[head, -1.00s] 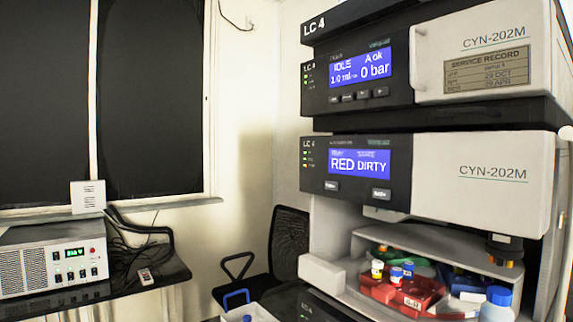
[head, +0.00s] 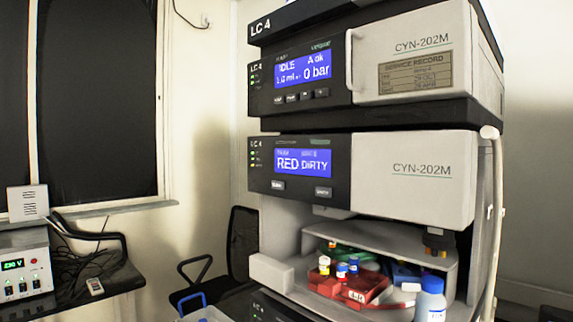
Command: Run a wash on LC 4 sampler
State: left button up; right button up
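The LC 4 stack stands right of centre in the head view. Its sampler module (head: 432,205) has a blue display (head: 303,163) reading "RED" and "DIRTY". Two small buttons sit under that display, a left one (head: 277,185) and a right one (head: 323,191); their labels are too small to read surely. Below is the open sampler bay (head: 400,240) with red racks (head: 360,288) and several capped vials. The pump module above (head: 350,92) has a display (head: 302,68) showing "IDLE", "A ok" and "0 bar". Neither of my grippers is in view.
A white bottle with a blue cap (head: 430,300) stands at the bay's front right. A black chair (head: 240,245) is left of the stack. A bench with a power unit (head: 25,270) and cables is at far left. A blue-handled carrier (head: 205,312) is at the bottom.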

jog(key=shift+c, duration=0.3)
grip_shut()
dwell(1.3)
